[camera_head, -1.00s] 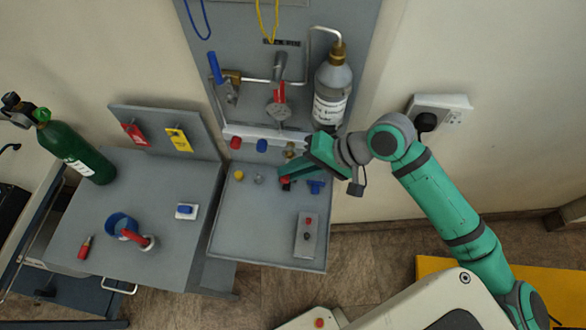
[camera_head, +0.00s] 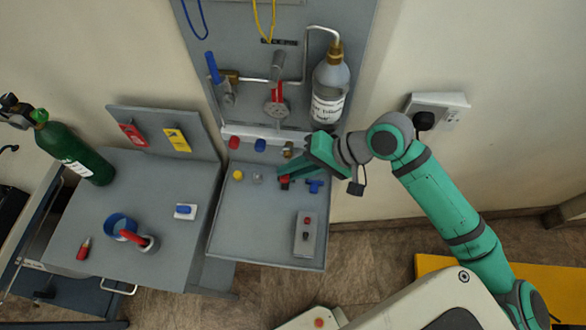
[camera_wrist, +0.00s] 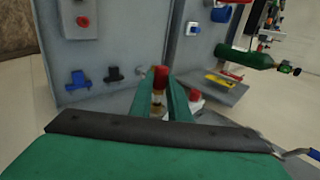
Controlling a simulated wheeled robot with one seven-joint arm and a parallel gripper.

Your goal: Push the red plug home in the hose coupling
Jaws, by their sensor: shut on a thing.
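My gripper (camera_head: 282,175) reaches in from the right over the grey tray (camera_head: 240,225) of the wall panel. Its green fingers are closed around a red plug (camera_wrist: 160,77), which stands up between the fingertips in the wrist view. The red also shows beside the fingers in the head view (camera_head: 285,181). A brass and pale fitting (camera_wrist: 158,104) shows between the fingers below the red plug; it may be the hose coupling. I cannot tell whether plug and fitting touch or how deep the plug sits, because the fingers hide the sides.
Blue fitting (camera_head: 315,185), yellow knob (camera_head: 238,175) and a switch plate (camera_head: 306,236) are on the tray. Red (camera_head: 234,142) and blue (camera_head: 260,145) caps line the rail behind. A bottle (camera_head: 329,88) stands close above my gripper. The tray's front left is clear.

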